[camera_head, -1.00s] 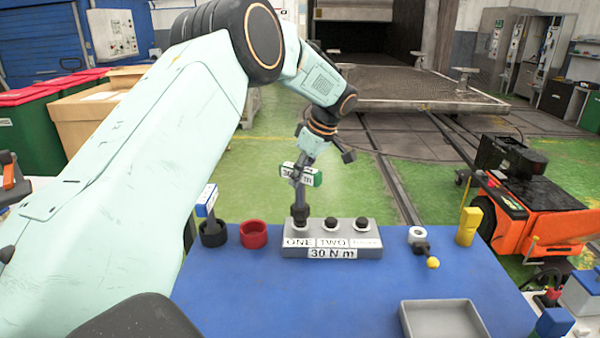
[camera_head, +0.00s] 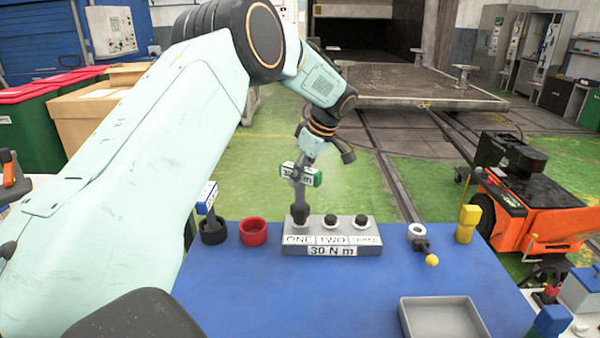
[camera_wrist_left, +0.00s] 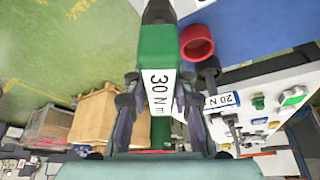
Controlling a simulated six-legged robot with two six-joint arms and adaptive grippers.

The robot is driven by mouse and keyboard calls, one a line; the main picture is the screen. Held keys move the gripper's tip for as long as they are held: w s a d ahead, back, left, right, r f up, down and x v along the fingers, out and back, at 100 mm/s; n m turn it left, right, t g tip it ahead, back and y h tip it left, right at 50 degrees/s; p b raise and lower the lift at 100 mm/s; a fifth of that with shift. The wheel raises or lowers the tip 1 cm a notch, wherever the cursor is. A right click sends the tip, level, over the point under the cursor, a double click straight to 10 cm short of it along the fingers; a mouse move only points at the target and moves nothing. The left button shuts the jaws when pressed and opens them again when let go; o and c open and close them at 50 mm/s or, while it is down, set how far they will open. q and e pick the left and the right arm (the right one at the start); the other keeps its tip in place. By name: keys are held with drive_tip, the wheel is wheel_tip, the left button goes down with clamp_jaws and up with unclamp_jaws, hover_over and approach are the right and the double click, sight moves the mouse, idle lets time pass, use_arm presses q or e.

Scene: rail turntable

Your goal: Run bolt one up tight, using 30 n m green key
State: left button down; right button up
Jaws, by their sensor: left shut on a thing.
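My left gripper (camera_head: 312,157) points down over the grey bolt block (camera_head: 290,249) and is shut on the green key (camera_head: 317,178), whose white label shows part of its writing. In the left wrist view the key (camera_wrist_left: 153,50) sits between the fingers and reads 30 N m. The key's dark lower end stands on the bolt at ONE (camera_head: 300,222); that bolt is hidden under it. Bolts TWO (camera_head: 330,221) and the third (camera_head: 362,221) show bare dark heads. The block's front label reads 30 N m. My right gripper is not in view.
A blue-labelled key (camera_head: 207,199) stands in a black holder (camera_head: 213,236), left of an empty red ring holder (camera_head: 253,232). A yellow-tipped tool (camera_head: 431,260), a yellow block (camera_head: 467,224) and a grey tray (camera_head: 404,318) are at right. The blue table's middle is clear.

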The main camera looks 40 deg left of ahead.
use_arm(q)
drive_tip(key=shift+f, duration=0.9)
idle(0.5)
drive_tip(key=shift+r+m+t, duration=0.1)
drive_tip(key=shift+m+t, duration=0.3)
drive_tip(key=shift+m, duration=0.7)
drive_tip(key=shift+m+t+p, duration=0.55)
drive_tip(key=shift+m+t, duration=0.05)
drive_tip(key=shift+m, duration=0.9)
drive_tip(key=shift+m+t+h+p, duration=0.2)
drive_tip(key=shift+m+t+p, duration=0.3)
drive_tip(key=shift+m, duration=0.65)
drive_tip(key=shift+m+t+h+p, duration=0.25)
drive_tip(key=shift+m+p, duration=0.35)
drive_tip(key=shift+m, duration=0.85)
drive_tip(key=shift+p, duration=0.3)
